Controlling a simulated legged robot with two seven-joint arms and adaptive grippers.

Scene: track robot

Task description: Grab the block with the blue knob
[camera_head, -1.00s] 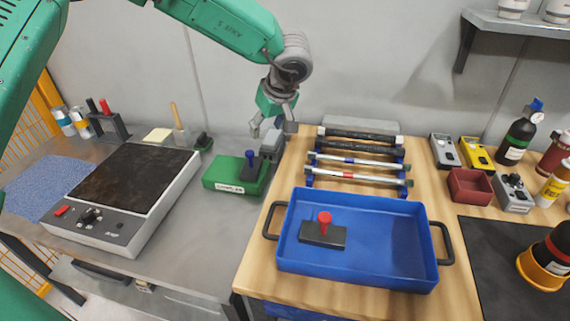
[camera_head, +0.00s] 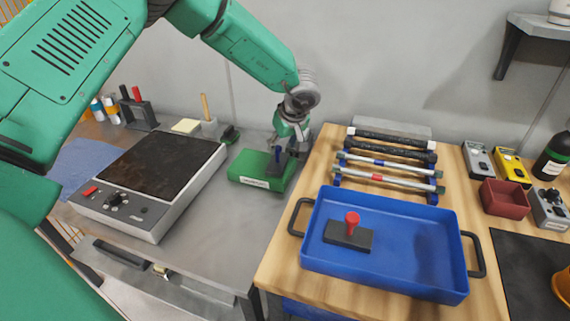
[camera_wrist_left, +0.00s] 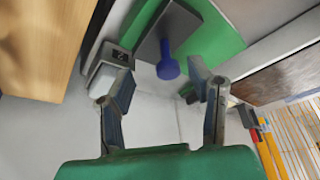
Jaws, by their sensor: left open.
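The dark grey block (camera_wrist_left: 178,28) with an upright blue knob (camera_wrist_left: 168,68) sits on a green box (camera_wrist_left: 218,38). In the head view the blue knob (camera_head: 278,155) shows at the right part of the green box (camera_head: 256,169), just below my left gripper (camera_head: 289,147). In the left wrist view my left gripper (camera_wrist_left: 163,82) is open, and the knob appears between its two fingers with clear space on both sides. Contact with the block does not show. My right gripper is out of view.
A small grey device (camera_wrist_left: 115,54) stands close beside the block, near one finger. A hotplate (camera_head: 155,172) is left of the green box. Right of it are a rack of rods (camera_head: 388,170) and a blue tray (camera_head: 420,250) holding a red-knobbed block (camera_head: 350,232).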

